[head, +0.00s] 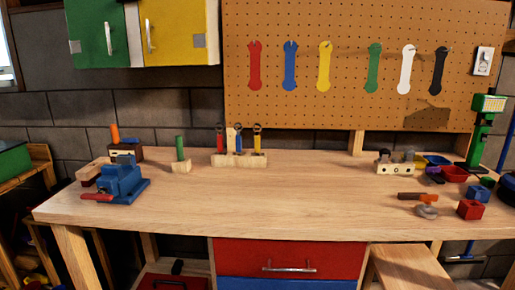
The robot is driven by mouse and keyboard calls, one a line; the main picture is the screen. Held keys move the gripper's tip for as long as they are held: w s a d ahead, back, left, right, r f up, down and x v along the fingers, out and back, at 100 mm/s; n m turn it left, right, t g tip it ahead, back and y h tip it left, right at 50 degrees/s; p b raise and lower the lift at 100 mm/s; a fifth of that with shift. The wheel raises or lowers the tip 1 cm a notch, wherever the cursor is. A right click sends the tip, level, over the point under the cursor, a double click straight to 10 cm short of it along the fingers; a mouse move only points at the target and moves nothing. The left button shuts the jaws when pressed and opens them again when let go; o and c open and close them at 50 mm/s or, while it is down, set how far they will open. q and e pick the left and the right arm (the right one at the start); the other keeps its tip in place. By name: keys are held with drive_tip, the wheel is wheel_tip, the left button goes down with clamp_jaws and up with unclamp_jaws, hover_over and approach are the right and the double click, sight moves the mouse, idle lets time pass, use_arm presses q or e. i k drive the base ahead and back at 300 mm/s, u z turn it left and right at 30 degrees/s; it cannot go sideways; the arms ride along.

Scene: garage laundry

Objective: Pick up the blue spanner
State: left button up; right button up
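A flat blue spanner (290,66) hangs upright on the tan pegboard (345,105), between a red spanner (254,66) and a yellow spanner (324,66). Green (374,68), white (406,69) and black (439,70) spanners hang further right. On the workbench below, a wooden rack (240,160) holds several upright tools with coloured handles, one of them a small blue one (238,141). Neither of my grippers shows in the head view.
A blue vise (122,184) stands at the bench's left end, near a green-handled tool (180,155) in a wooden block. Blocks, small bins and a green stand (484,128) crowd the right end. The workbench (290,198) is clear in the middle. Green and yellow cabinets (178,32) hang upper left.

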sight(238, 137)
drive_tip(key=u, duration=1.85)
drive_tip(key=i, duration=2)
drive_tip(key=z, duration=3.5)
